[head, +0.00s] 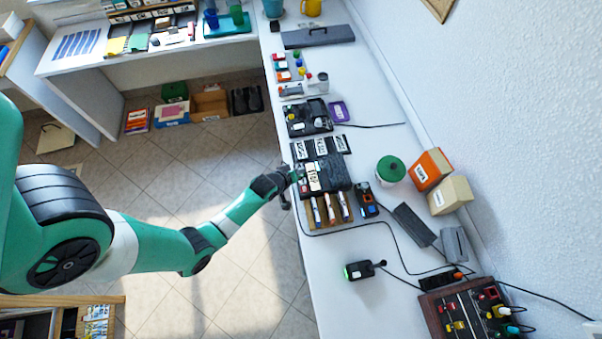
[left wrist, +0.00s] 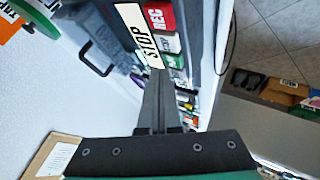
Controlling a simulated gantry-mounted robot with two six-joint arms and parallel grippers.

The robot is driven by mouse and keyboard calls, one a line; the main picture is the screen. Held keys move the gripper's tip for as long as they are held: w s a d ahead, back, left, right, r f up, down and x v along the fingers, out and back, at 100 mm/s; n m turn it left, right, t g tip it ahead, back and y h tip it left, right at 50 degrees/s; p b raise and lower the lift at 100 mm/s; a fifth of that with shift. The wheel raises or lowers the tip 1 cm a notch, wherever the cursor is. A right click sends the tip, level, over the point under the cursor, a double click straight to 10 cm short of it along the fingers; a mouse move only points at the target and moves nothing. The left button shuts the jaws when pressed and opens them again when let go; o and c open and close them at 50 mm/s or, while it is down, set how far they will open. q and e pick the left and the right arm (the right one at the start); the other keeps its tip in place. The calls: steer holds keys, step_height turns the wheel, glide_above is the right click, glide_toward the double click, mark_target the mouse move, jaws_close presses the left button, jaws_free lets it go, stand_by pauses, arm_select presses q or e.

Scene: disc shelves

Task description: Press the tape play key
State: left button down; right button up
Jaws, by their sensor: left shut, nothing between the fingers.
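The dark tape recorder (head: 335,172) lies on the white bench, with small light keys (head: 313,179) along its left side. A greenish key (left wrist: 177,62) sits lower down; I cannot read a play label. My left gripper (head: 292,177) is shut and empty at the recorder's left edge.
A wooden rack of cassettes (head: 327,208) stands just in front of the recorder. Dark labelled cards (head: 320,146) lie behind it, and a black device (head: 308,118) farther back. A green-lidded pot (head: 391,169) stands to the right. Cables cross the bench, which has free room toward the front.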

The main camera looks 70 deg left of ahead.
arm_select(q)
steer(key=shift+f, duration=0.3)
steer(key=shift+f+b, duration=0.45)
stand_by(0.4)
steer(key=shift+r, duration=0.15)
steer(key=shift+r+p, duration=0.75)
steer(key=shift+p, duration=0.1)
step_height(320, 180, up, 5)
steer(key=p, duration=0.5)
stand_by(0.7)
